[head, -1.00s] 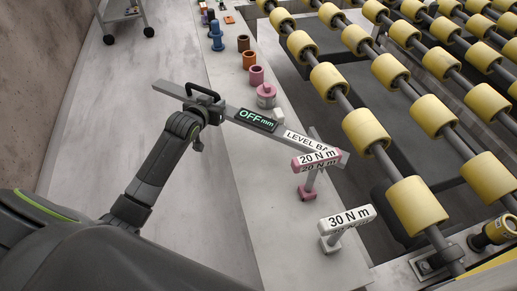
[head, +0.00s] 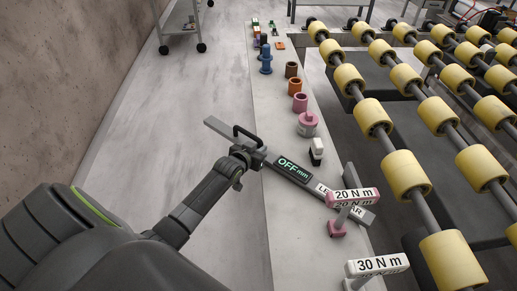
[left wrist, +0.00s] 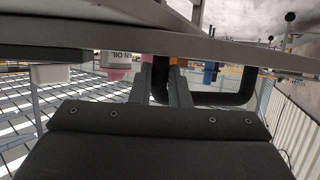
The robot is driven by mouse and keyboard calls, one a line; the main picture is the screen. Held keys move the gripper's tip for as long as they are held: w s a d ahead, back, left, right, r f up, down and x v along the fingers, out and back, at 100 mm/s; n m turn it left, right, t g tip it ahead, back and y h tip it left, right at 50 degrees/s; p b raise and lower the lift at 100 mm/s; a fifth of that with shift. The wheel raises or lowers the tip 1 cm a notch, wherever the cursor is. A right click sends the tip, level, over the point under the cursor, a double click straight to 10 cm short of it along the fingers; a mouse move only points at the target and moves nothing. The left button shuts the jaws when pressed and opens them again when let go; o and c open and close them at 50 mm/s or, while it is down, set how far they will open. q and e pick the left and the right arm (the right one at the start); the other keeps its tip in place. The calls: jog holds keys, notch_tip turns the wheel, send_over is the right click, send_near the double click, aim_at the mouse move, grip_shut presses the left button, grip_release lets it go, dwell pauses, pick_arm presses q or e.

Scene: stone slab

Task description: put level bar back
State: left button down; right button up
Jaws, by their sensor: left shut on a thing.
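The level bar (head: 229,132) is a long grey bar with a black handle, a display reading "OFF mm" and a partly hidden "LEVEL BAR" label. My left gripper (head: 241,158) is shut on its handle in the head view. The bar slants from upper left to lower right, and its right end passes behind the pink "20 N m" tool (head: 353,195). In the left wrist view my left gripper's fingers (left wrist: 164,84) meet at the dark handle (left wrist: 222,99), with the bar (left wrist: 130,43) across the top. I cannot tell whether the bar touches the slab. My right gripper is not in view.
The pale stone slab (head: 280,205) carries a pink lidded pot (head: 307,125), a black-and-white block (head: 317,150), cups, a blue piece (head: 265,60) and a white "30 N m" tool (head: 377,265). Yellow rollers (head: 405,175) stand right. A wheeled cart (head: 180,22) is at the back.

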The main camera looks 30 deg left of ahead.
pick_arm(q)
jog(key=c, duration=1.4)
grip_release()
jog(key=shift+o, duration=0.2)
jog(key=v, duration=1.2)
jog(key=shift+p, duration=0.35)
jog(key=shift+s+f, duration=0.1)
jog(key=s+a+f+g, duration=0.15)
jog(key=s+f, duration=0.25)
jog(key=f, duration=0.5)
jog(key=s+f+g+y, duration=0.1)
jog(key=s+f+g, duration=0.1)
jog(key=s+f, duration=0.5)
jog(key=s+a+f+g, duration=0.1)
jog(key=s+f+g, duration=0.1)
jog(key=f, duration=0.8)
jog(key=s+d+f+g, duration=0.2)
jog(key=s+f, duration=0.3)
jog(key=s, duration=0.4)
jog(key=s+d+f+g, duration=0.2)
jog(key=s+f, duration=0.4)
jog(key=s, duration=0.4)
jog(key=s+d+f+g, duration=0.2)
jog(key=s+f, duration=0.3)
jog(key=s, duration=0.5)
jog(key=shift+d+f+g+h, duration=0.35)
jog(key=shift+d+f+h, duration=0.05)
jog(key=shift+d, duration=0.2)
